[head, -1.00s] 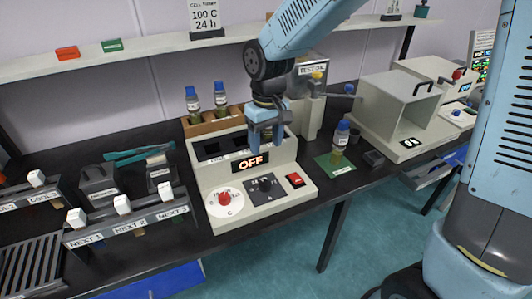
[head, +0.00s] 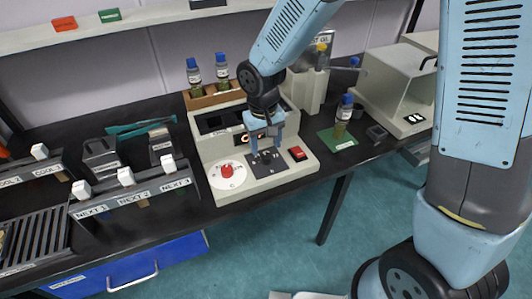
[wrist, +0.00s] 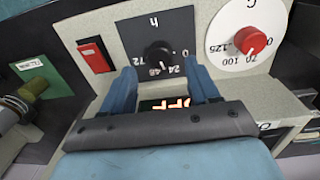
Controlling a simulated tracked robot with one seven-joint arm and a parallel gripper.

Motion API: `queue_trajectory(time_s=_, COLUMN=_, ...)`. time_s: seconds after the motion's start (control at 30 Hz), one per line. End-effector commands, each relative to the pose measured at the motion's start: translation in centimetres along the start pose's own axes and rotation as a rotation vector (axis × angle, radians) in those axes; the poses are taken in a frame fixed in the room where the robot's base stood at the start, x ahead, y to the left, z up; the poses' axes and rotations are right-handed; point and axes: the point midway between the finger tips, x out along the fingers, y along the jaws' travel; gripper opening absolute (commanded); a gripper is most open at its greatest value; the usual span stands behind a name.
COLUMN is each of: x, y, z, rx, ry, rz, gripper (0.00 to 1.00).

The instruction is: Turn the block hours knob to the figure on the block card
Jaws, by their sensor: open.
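The block hours knob (wrist: 158,55) is a small black knob on a dark plate (wrist: 180,22) marked "h", with figures including 24, 48 and 72. Its pointer direction is too dark to tell. In the head view the plate (head: 252,171) lies on the sloped front of the white block unit. My gripper (head: 265,151) is open just over the knob. In the wrist view my gripper (wrist: 160,70) has one finger on each side of the knob, and contact cannot be told. A card on the shelf reading 100 C and 24 h shows in the earlier head view; now only its bottom edge (head: 208,3) shows.
A red temperature knob (head: 227,171) on a white dial sits left of the plate, and a red switch (head: 299,153) right of it. The display (wrist: 170,104) reads OFF, partly hidden. Bottles (head: 194,75) stand in a rack behind; another bottle (head: 343,115) stands right.

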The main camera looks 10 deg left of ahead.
Motion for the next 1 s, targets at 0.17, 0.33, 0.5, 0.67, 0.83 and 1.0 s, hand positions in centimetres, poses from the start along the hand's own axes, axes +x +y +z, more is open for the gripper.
queue_trajectory(time_s=0.17, x=2.6, y=0.0, z=0.1, rx=-0.001, ry=-0.003, rz=0.0, gripper=0.6)
queue_trajectory(time_s=0.33, x=3.9, y=0.0, z=0.0, rx=0.001, ry=-0.001, rz=0.0, gripper=0.6)
queue_trajectory(time_s=0.5, x=4.4, y=0.0, z=0.0, rx=0.0, ry=-0.001, rz=0.0, gripper=0.6)
queue_trajectory(time_s=0.67, x=4.4, y=0.0, z=0.0, rx=0.0, ry=0.0, rz=0.0, gripper=0.6)
queue_trajectory(time_s=0.83, x=4.3, y=0.0, z=0.0, rx=0.0, ry=0.0, rz=0.0, gripper=0.5)
queue_trajectory(time_s=1.0, x=4.3, y=0.0, z=0.0, rx=0.0, ry=0.0, rz=0.0, gripper=0.33)
